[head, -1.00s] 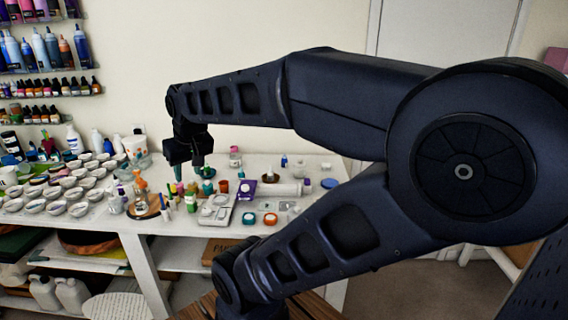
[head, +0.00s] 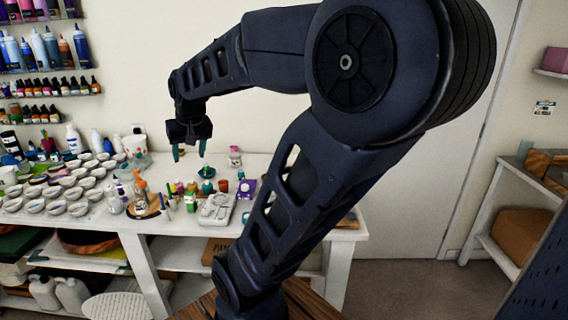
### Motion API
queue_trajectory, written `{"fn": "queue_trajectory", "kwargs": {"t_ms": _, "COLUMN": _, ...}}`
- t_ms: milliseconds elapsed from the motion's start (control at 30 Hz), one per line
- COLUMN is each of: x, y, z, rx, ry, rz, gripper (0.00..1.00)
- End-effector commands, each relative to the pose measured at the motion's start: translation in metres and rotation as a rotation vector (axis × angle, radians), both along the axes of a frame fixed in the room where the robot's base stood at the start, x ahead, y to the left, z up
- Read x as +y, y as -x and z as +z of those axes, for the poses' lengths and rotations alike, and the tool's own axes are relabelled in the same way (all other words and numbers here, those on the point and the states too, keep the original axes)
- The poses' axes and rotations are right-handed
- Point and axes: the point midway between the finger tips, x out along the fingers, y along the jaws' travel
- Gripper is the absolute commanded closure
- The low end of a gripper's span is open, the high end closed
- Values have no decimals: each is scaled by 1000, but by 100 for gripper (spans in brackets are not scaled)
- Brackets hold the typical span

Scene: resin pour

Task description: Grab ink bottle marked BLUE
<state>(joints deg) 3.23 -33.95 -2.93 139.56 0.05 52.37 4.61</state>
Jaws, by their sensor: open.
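My gripper (head: 189,153) hangs open and empty above the back of the white worktable (head: 205,232), its two teal fingertips pointing down and apart. Several small bottles and jars (head: 191,187) stand on the table below and around it. Their labels are too small to read, so I cannot tell which is marked BLUE. A small blue-looking bottle showed at the back right of the table earlier; my arm now covers that area.
Many small white cups (head: 78,210) crowd the table's left side. A spray bottle (head: 140,185) stands on a round wooden board. Wall shelves (head: 50,97) hold rows of bottles. A grey device (head: 216,208) lies near the front edge.

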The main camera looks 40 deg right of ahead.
Motion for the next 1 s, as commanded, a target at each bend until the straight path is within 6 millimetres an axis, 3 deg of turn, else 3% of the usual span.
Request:
{"fn": "queue_trajectory", "kwargs": {"t_ms": 100, "x": -23, "y": -31, "z": 3, "rx": 11, "ry": -24, "rz": -85, "gripper": 44}}
{"fn": "queue_trajectory", "kwargs": {"t_ms": 467, "x": -105, "y": -115, "z": -3, "rx": 28, "ry": -75, "rz": -349, "gripper": 44}}
{"fn": "queue_trajectory", "kwargs": {"t_ms": 700, "x": -172, "y": -162, "z": -21, "rx": 37, "ry": -89, "rz": -524, "gripper": 44}}
{"fn": "queue_trajectory", "kwargs": {"t_ms": 1000, "x": -267, "y": -208, "z": -56, "rx": 44, "ry": -85, "rz": -742, "gripper": 44}}
